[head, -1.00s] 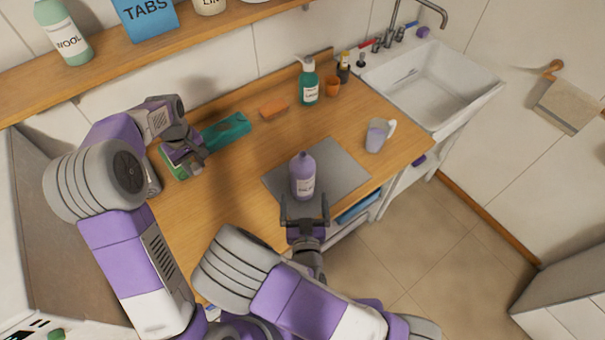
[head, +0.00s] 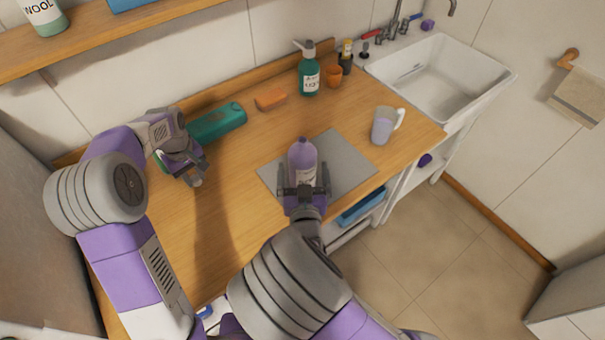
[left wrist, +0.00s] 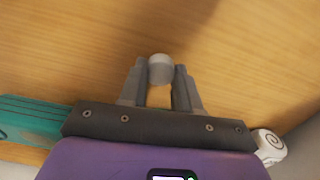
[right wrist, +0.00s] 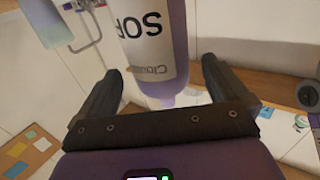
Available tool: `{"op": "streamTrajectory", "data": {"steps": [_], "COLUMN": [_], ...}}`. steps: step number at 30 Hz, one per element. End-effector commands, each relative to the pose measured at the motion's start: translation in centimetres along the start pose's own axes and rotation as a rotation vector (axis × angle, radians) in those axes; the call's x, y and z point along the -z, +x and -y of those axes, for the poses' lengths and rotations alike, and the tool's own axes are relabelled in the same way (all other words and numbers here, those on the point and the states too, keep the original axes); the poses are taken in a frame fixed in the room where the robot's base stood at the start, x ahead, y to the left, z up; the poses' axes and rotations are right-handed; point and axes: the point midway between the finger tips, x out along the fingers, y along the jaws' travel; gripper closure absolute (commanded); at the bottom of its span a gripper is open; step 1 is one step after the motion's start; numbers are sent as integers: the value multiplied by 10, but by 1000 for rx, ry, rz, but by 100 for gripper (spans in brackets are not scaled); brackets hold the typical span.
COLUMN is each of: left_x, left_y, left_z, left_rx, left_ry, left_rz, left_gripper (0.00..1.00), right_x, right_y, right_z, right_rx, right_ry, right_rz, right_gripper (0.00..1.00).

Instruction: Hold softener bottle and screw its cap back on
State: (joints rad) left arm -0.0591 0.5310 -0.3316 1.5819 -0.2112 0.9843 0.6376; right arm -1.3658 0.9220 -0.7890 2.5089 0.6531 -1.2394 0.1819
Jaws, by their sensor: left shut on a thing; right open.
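The purple softener bottle (head: 302,160) stands upright on the grey mat (head: 348,163); its white label shows in the right wrist view (right wrist: 150,35). My right gripper (head: 304,188) is open, with its fingers reaching to either side of the bottle's lower part. In the right wrist view a gap shows between the bottle and each finger. My left gripper (head: 196,180) is above the left part of the counter, away from the bottle. It is shut on a small round light-grey piece, which looks like the cap (left wrist: 160,68).
A teal container (head: 218,122) lies behind my left gripper, with an orange sponge (head: 270,98) nearby. A mug (head: 383,126) stands right of the mat, before the sink (head: 440,80).

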Motion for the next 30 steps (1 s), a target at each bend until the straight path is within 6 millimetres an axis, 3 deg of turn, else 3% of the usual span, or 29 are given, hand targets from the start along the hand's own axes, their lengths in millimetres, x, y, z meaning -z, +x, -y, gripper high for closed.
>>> {"op": "streamTrajectory", "data": {"steps": [15,24,30], "left_x": [0,0,0], "left_y": [1,2,2], "left_z": [0,0,0], "left_rx": [0,0,0], "left_ry": [0,0,0], "left_rz": [0,0,0], "left_gripper": [96,96,96], "right_x": [0,0,0], "right_y": [13,54,61], "right_z": [0,-1,0], "right_rx": [-1,-2,0], "right_ry": [1,1,0], "right_rz": [0,-1,0], "right_gripper": [0,0,0]}}
